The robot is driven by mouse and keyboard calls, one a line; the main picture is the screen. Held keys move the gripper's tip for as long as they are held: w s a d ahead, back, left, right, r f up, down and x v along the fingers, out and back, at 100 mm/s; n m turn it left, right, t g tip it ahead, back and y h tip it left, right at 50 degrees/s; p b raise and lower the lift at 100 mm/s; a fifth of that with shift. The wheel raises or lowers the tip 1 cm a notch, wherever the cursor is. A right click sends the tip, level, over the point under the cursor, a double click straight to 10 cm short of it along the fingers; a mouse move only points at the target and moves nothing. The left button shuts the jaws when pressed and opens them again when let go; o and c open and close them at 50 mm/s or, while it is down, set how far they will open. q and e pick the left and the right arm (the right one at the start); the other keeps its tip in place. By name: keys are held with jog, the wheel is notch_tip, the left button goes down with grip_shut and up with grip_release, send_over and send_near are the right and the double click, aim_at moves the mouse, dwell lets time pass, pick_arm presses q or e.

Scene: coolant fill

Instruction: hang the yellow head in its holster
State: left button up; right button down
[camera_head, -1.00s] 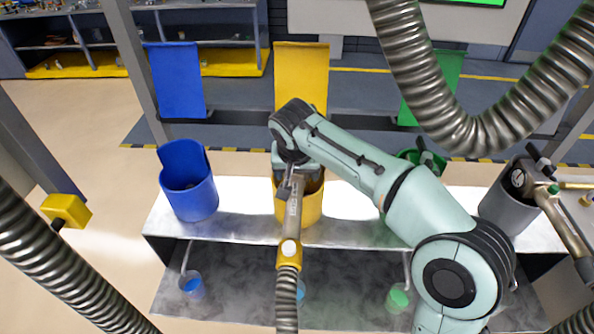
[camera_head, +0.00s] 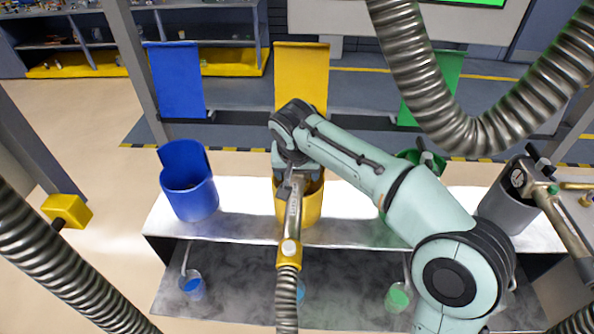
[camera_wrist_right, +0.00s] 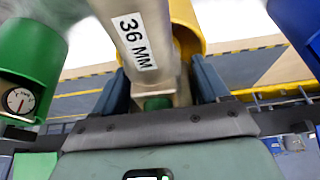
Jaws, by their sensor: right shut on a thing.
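The yellow head (camera_head: 293,212) is a grey metal piece with a yellow collar and a ribbed hose running down from it. In the right wrist view its body (camera_wrist_right: 137,42) carries a "36 MM" label. My right gripper (camera_wrist_right: 160,88) is shut on it, one dark finger on each side. The yellow holster (camera_head: 313,205) is a cup on the metal shelf, directly behind and under the head. Its yellow wall (camera_wrist_right: 187,22) also shows behind the head in the wrist view. My arm covers the holster's mouth, so I cannot tell whether the head's end is inside. My left gripper is out of view.
A blue holster (camera_head: 190,195) stands to the left. A green holster (camera_head: 410,157) is partly behind my right arm. A grey holster (camera_head: 505,210) with another head (camera_head: 560,215) is at the right. Thick ribbed hoses (camera_head: 430,80) hang close to the camera.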

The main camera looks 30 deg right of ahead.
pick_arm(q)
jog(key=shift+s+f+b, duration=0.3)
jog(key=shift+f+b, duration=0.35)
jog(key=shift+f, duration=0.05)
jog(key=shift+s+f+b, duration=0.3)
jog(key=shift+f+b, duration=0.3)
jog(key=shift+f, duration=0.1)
pick_arm(e)
jog(key=shift+f, duration=1.9)
grip_release()
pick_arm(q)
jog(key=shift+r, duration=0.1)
pick_arm(e)
jog(key=shift+s, duration=0.1)
jog(key=p+v, duration=0.1)
jog(key=v, duration=0.5)
jog(key=p+v, duration=0.1)
jog(key=v, duration=0.5)
jog(key=shift+r, duration=0.2)
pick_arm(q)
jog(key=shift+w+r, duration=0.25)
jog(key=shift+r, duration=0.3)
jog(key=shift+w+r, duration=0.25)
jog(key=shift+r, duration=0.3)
pick_arm(e)
jog(key=shift+s+a+r, duration=0.1)
jog(key=shift+a+r, duration=0.05)
jog(key=shift+r, duration=0.4)
